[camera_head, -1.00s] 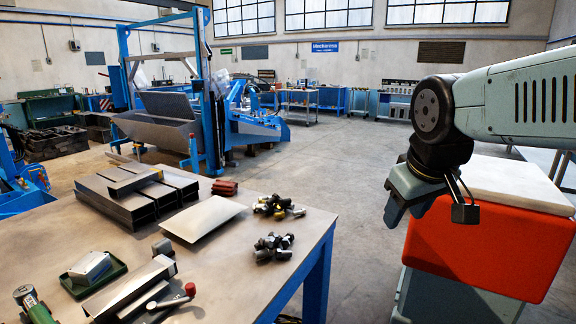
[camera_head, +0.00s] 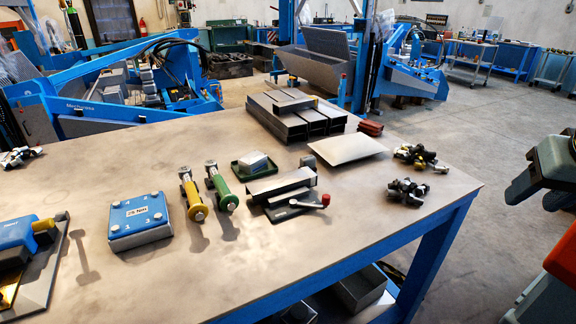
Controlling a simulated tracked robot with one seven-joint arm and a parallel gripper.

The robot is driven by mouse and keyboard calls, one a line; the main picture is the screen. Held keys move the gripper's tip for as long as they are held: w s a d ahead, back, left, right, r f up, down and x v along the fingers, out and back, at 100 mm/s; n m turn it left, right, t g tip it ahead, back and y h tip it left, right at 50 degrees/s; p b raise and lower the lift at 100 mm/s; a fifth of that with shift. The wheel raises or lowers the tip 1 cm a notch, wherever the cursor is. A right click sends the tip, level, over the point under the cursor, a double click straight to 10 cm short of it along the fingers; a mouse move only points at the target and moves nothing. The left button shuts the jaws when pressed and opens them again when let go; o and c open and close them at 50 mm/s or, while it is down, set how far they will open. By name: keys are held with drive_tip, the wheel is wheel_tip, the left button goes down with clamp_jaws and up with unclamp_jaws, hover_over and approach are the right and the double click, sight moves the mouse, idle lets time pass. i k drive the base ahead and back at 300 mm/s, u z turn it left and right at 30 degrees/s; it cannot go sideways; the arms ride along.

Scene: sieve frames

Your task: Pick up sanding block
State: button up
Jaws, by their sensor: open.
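A small grey-white block (camera_head: 253,160), which looks like the sanding block, lies in a shallow green tray (camera_head: 238,171) near the middle of the workbench (camera_head: 330,235). My gripper (camera_head: 536,186) shows only in part at the right edge, beyond the bench's right side. It is open and holds nothing that I can see. It is well apart from the block and the tray.
A blue-topped box (camera_head: 140,218) is farther left. Grey channels (camera_head: 282,185) and a red-knobbed lever (camera_head: 325,200) lie close right. Stacked steel tubes (camera_head: 290,122) are behind.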

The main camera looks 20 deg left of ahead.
sight(310, 161)
drive_tip(key=u, duration=1)
